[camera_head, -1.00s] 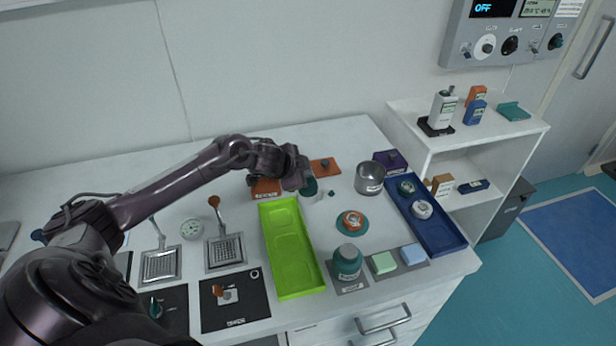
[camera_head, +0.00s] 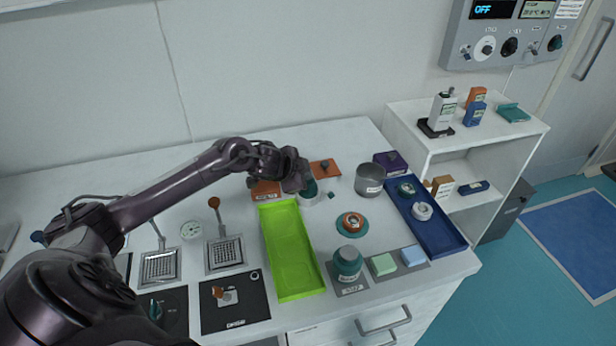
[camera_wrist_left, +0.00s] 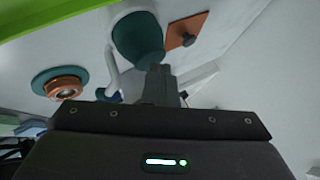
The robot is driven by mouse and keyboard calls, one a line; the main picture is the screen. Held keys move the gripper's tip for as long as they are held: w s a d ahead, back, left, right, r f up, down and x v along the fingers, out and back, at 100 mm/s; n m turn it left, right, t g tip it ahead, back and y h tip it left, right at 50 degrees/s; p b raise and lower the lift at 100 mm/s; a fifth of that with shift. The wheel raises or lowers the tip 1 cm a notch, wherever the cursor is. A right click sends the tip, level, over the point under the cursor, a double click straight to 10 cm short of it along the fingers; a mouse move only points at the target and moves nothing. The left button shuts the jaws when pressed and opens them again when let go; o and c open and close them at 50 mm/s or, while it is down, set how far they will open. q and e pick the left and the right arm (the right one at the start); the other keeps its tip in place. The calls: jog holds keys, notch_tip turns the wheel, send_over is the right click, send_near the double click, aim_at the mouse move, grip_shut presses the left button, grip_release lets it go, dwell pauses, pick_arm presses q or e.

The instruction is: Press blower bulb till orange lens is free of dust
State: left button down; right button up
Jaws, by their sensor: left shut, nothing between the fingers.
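The orange lens (camera_head: 351,221) lies on a round teal holder (camera_head: 341,229) right of the green tray; both also show at the left of the left wrist view (camera_wrist_left: 66,86). Dust on it is too small to make out. The dark teal blower bulb (camera_head: 310,188) is partly hidden by my left gripper (camera_head: 302,181) in the head view. In the left wrist view the bulb (camera_wrist_left: 138,36) sits in a white stand. My left gripper (camera_wrist_left: 160,84) is shut and empty, its fingertips at the bulb's edge; I cannot tell whether they touch it. My right gripper is out of view.
A green tray (camera_head: 292,293) lies left of the lens, a metal cup (camera_head: 370,180) behind it, and a blue tray (camera_head: 452,236) to the right. An orange plate with a knob (camera_head: 325,169) is behind the bulb. A teal-capped jar (camera_head: 348,262) stands in front.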

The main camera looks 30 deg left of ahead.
pick_arm(q)
jog(key=shift+r+p, duration=0.9)
jog(key=shift+r, duration=0.2)
notch_tip(320, 180, up, 5)
jog(key=p, duration=0.5)
